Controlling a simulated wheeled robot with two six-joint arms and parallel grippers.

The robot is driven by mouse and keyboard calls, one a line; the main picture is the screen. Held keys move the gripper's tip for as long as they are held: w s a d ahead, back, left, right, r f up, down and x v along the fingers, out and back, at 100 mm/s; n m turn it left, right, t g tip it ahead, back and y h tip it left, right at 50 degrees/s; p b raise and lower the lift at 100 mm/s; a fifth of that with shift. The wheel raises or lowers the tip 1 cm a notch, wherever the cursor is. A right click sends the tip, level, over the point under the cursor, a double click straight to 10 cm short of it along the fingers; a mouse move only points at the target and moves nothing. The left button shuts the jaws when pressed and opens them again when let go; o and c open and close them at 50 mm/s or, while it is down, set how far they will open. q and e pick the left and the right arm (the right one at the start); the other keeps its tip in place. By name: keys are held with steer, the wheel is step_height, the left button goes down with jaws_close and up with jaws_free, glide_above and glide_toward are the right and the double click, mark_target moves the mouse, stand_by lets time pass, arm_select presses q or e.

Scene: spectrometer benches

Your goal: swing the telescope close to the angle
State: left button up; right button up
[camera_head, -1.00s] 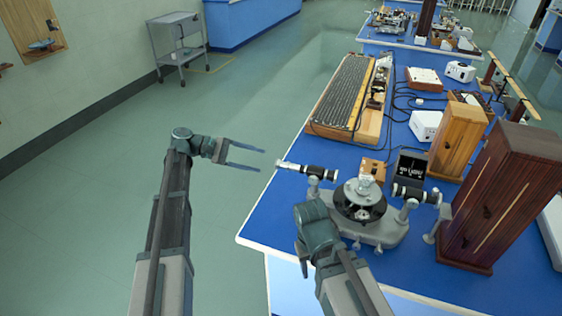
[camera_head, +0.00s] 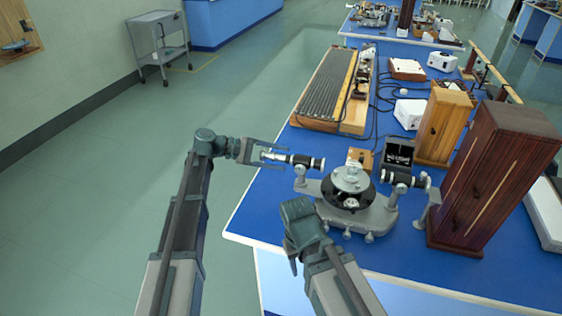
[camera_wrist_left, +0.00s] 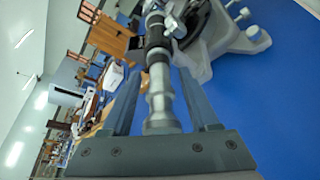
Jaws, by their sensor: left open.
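The spectrometer (camera_head: 348,196) stands on the blue bench, with a round table on a grey base. Its telescope (camera_head: 295,160) points left toward the bench's edge, a black and silver tube. My left gripper (camera_head: 268,153) is open, with its fingers on either side of the telescope's silver end. In the left wrist view the telescope (camera_wrist_left: 160,88) runs between the two open fingers (camera_wrist_left: 160,100); I cannot tell whether either finger touches it. A second tube (camera_head: 405,180) sticks out on the spectrometer's right. My right gripper (camera_head: 294,258) is in front of the spectrometer; its fingers are mostly hidden.
A dark wooden cabinet (camera_head: 492,180) and a lighter wooden box (camera_head: 443,126) stand right of the spectrometer. A small black display (camera_head: 398,153) is behind it. A long ribbed wooden apparatus (camera_head: 328,88) lies farther back. The blue bench top is bare at the front left (camera_head: 258,212).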

arm_select(q)
steer(key=shift+d+f, duration=0.15)
steer(key=shift+d, duration=0.4)
jaws_close()
stand_by(1.1)
